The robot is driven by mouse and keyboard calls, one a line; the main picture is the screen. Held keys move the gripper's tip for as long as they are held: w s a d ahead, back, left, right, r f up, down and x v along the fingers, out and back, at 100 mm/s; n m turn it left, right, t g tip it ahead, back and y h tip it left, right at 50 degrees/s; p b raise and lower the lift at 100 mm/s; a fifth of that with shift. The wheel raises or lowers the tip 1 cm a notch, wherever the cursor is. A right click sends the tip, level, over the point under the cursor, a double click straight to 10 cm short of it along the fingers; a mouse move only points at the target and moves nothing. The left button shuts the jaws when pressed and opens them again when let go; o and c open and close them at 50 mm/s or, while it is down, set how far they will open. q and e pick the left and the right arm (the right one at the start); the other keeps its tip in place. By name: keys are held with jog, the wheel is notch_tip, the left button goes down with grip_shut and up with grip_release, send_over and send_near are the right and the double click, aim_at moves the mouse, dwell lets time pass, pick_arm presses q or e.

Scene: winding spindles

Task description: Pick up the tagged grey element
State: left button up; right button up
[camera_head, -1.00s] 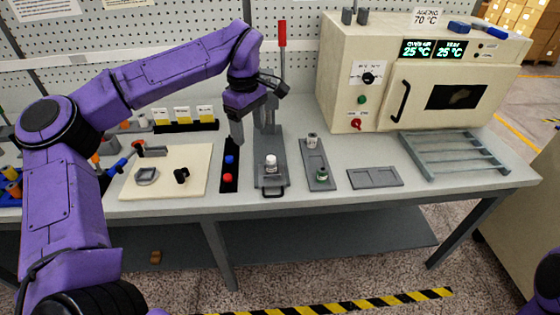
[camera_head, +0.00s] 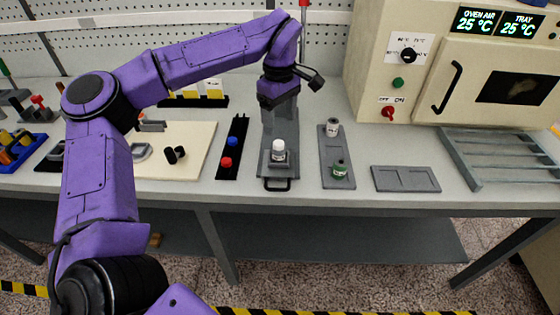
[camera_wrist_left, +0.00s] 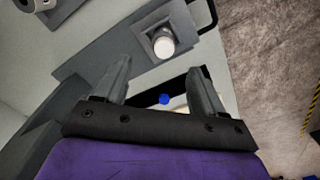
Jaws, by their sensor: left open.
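The grey element (camera_head: 332,128) with a pale tag stands at the back of a narrow grey tray (camera_head: 335,150). A grey cylinder with a dark centre (camera_wrist_left: 32,4), apparently the same element, is cut off at the upper left of the left wrist view. My left gripper (camera_head: 281,115) hangs left of it, above the press-like fixture, apart from the element. In the left wrist view its two fingers (camera_wrist_left: 158,68) are spread and empty. The fingertips are hard to separate from the grey fixture in the head view. My right gripper is out of view.
A white-capped piece (camera_head: 278,150) sits in the fixture (camera_head: 278,171). A green element (camera_head: 339,169) stands at the tray's front. A black strip (camera_head: 227,173) holds red and blue buttons. An empty shallow tray (camera_head: 405,179), slatted rack (camera_head: 505,158) and oven (camera_head: 455,70) are right.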

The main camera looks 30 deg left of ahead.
aim_at(278, 142)
pick_arm(q)
jog(key=f, duration=0.5)
jog(key=shift+s+a+p, duration=0.1)
jog(key=shift+s+p, duration=0.1)
jog(key=shift+p, duration=0.1)
notch_tip(278, 142, down, 5)
jog(key=shift+p, duration=0.45)
jog(key=c, duration=1.2)
